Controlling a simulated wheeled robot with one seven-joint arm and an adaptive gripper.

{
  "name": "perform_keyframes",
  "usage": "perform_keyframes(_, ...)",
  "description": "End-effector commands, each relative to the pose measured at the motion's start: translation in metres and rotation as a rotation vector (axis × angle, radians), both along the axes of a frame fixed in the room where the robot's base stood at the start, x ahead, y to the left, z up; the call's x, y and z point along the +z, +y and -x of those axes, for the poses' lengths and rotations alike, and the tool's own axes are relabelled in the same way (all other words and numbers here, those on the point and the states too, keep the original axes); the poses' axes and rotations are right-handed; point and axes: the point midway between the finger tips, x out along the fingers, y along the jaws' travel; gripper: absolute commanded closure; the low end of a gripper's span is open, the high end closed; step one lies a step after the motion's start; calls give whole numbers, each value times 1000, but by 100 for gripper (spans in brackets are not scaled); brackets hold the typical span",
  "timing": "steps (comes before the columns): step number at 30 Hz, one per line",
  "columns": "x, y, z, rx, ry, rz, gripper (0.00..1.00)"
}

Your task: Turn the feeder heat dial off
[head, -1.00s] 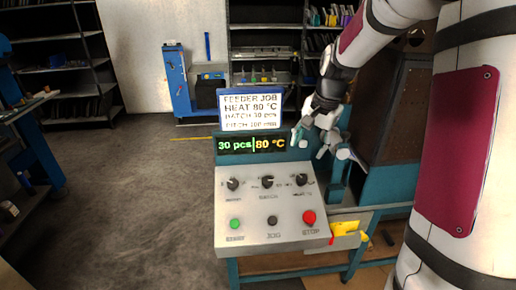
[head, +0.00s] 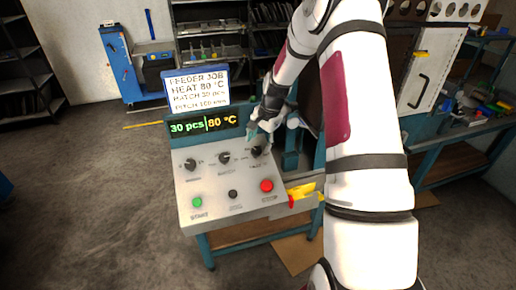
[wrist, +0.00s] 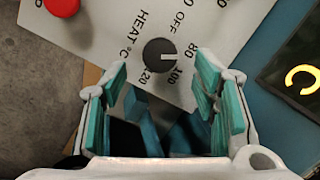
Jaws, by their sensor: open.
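The feeder heat dial (wrist: 160,54) is a round black knob with a white pointer line, at the right end of the dial row on the grey panel (head: 215,205). In the wrist view its pointer lies towards the 80 mark, and OFF is printed further round beside HEAT °C. My gripper (wrist: 161,75) is open and empty, its teal-padded fingers on either side of the gap below the dial, apart from it. The display (head: 203,124) reads 30 pcs and 80 °C.
Two other dials (head: 190,165) (head: 224,158) sit left of the heat dial. A green button (head: 197,202), a black button (head: 233,194) and a red stop button (head: 266,186) are in front. A job sign (head: 196,90) stands behind. A yellow item (head: 301,192) lies right of the panel.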

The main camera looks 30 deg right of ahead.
Motion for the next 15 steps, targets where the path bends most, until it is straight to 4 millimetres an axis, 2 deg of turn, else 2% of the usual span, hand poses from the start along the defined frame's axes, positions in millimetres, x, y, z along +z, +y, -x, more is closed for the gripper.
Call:
perform_keyframes(3, -19, 2, -4, 2, 1, -1, 46)
perform_keyframes(7, -33, 3, -8, 2, 1, -1, 46)
perform_keyframes(15, -42, 3, -12, 2, 0, 1, 46)
